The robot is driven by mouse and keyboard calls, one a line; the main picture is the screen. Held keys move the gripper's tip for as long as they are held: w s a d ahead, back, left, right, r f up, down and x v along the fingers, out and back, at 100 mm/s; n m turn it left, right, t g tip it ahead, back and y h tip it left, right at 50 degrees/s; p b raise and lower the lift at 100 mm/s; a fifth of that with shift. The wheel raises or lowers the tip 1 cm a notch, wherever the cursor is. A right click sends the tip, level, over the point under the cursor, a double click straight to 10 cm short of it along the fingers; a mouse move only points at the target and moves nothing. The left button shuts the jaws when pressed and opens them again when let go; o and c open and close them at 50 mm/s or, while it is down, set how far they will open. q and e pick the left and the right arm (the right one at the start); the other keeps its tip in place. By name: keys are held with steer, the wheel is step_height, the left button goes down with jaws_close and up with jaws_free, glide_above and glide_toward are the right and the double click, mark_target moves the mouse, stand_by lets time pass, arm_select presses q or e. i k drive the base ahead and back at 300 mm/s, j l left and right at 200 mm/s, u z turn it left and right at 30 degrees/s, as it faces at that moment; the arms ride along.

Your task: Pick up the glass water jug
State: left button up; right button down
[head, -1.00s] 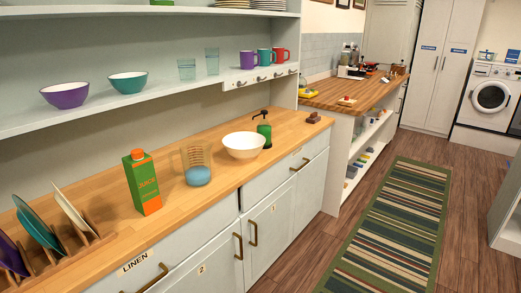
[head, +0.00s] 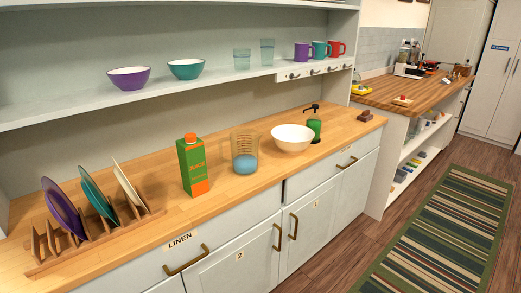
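The glass water jug (head: 244,153) stands upright on the wooden counter in the head view. It is clear, with marks on its side and blue water in its lower part. It stands between the green juice carton (head: 193,165) on its left and the white bowl (head: 293,138) on its right. Neither of my grippers is in view.
A wooden plate rack (head: 95,238) with several plates stands at the counter's left. A green soap bottle (head: 314,124) stands behind the white bowl. A shelf (head: 212,82) with bowls, glasses and mugs runs above the counter. The striped rug (head: 440,235) lies on open floor at right.

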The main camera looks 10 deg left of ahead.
mark_target(244, 143)
steer(key=i+l, duration=0.7)
